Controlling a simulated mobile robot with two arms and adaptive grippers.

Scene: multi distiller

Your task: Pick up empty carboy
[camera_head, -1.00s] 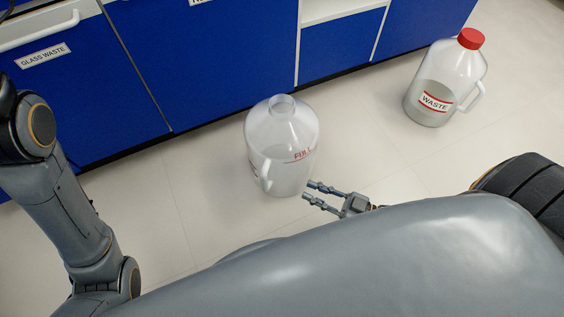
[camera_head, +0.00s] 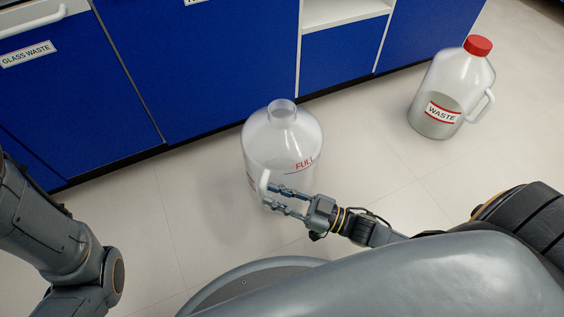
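The empty carboy (camera_head: 283,140) is clear, open at the neck, with a red "FULL" line. It stands upright on the floor in front of the blue cabinets. Its white handle (camera_head: 263,184) faces my side. My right gripper (camera_head: 270,197) is at the handle, with its two fingers apart and their tips close to it. I cannot tell whether the fingers touch the handle. My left arm shows at the left edge, but its gripper is outside the view.
A second carboy (camera_head: 448,95) with a red cap and a "WASTE" label stands on the floor at the right, partly filled. Blue cabinets (camera_head: 225,70) run along the back, one labelled "GLASS WASTE". The floor (camera_head: 370,165) between the two carboys is clear.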

